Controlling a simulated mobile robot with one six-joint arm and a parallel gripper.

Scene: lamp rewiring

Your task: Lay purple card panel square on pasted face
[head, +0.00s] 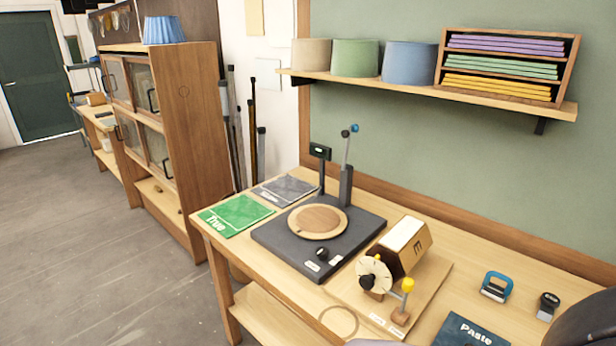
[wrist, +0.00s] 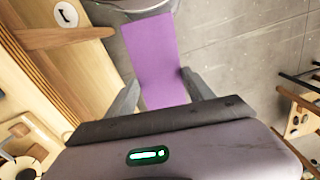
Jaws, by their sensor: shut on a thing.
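In the wrist view a flat purple card panel (wrist: 152,50) is held between the two grey fingers of my gripper (wrist: 161,92). It extends away from the gripper over the floor area, with its far end near a dark rounded shape. In the head view a wooden block (head: 413,256) with a pale upper face (head: 405,233) and a letter on its end sits on a fixture board (head: 437,290) on the bench. Whether that pale face carries paste cannot be told.
A white dial (head: 374,274) and a yellow-knobbed post (head: 407,286) stand beside the block. A dark turntable base (head: 275,238) is to its left. A rack (head: 443,62) holds purple, green and yellow cards above.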

